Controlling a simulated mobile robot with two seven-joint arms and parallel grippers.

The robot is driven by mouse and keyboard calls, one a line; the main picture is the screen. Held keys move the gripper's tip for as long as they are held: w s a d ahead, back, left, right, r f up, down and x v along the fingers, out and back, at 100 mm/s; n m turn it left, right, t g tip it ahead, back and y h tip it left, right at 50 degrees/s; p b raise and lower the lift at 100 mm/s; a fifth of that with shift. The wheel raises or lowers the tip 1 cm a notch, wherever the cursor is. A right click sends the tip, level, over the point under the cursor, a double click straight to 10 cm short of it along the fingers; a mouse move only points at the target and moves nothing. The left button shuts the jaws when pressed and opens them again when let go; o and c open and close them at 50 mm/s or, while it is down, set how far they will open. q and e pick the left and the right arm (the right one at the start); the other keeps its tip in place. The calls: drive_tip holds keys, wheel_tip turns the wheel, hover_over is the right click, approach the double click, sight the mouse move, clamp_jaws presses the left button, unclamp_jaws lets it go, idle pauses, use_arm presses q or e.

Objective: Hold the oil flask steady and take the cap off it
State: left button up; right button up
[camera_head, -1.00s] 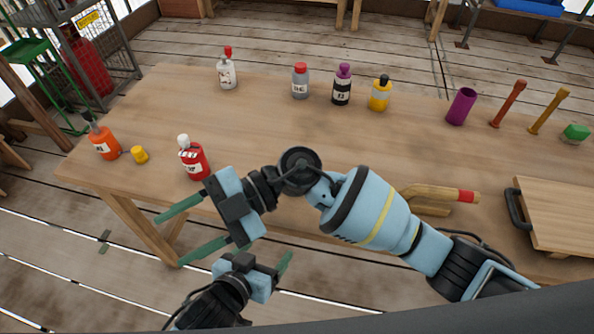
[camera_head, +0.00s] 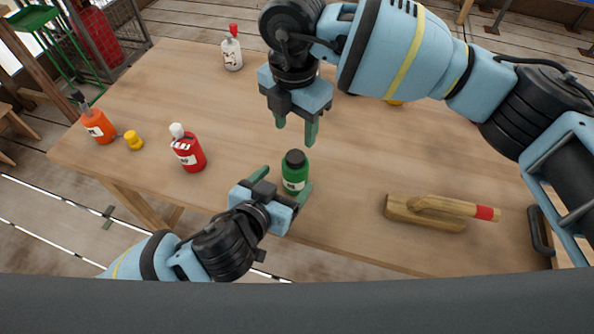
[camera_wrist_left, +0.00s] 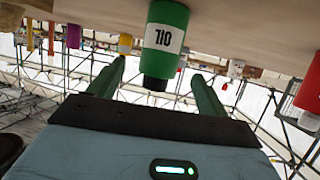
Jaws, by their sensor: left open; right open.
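The oil flask (camera_head: 294,180) is green with a black cap (camera_head: 295,158) and stands upright near the table's front edge. In the left wrist view the flask (camera_wrist_left: 165,35) appears upside down, with its OIL label readable as inverted and its cap on. My left gripper (camera_head: 281,182) is open, with its fingers spread at the flask's near side. In the left wrist view the flask shows in the gap between its fingers (camera_wrist_left: 158,78); contact cannot be told. My right gripper (camera_head: 296,125) is open and empty, pointing down above and just behind the cap.
A red bottle (camera_head: 188,152), a yellow piece (camera_head: 133,140) and an orange bottle (camera_head: 98,125) stand to the left. A white bottle (camera_head: 232,53) stands at the back. A wooden tool (camera_head: 430,212) lies to the right. My right arm hides the back right of the table.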

sight(295, 156)
use_arm(q)
drive_tip(key=shift+x, duration=3.95)
use_arm(e)
drive_tip(key=shift+w+f, duration=0.1)
use_arm(q)
clamp_jaws()
use_arm(e)
drive_tip(key=shift+f, duration=4)
drive_tip(key=shift+c, duration=0.3)
